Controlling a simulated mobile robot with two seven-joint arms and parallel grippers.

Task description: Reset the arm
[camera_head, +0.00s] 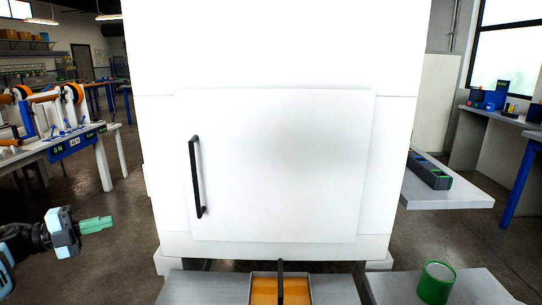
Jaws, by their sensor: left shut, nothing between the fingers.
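My left gripper (98,224) shows at the lower left, with a dark wrist and green fingers pointing right. Its fingers are shut with nothing between them. It hangs over the floor, left of the white cabinet and apart from it. The white cabinet door (285,165) is closed and fills the middle of the view, with a black upright handle (196,177) on its left side. My right gripper is not in view.
An orange-filled tray (295,291) with a black upright handle stands below the door. A green can (436,283) stands on the grey surface at lower right. A white table (118,145) with spools stands at left. A grey shelf (445,190) juts out at right.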

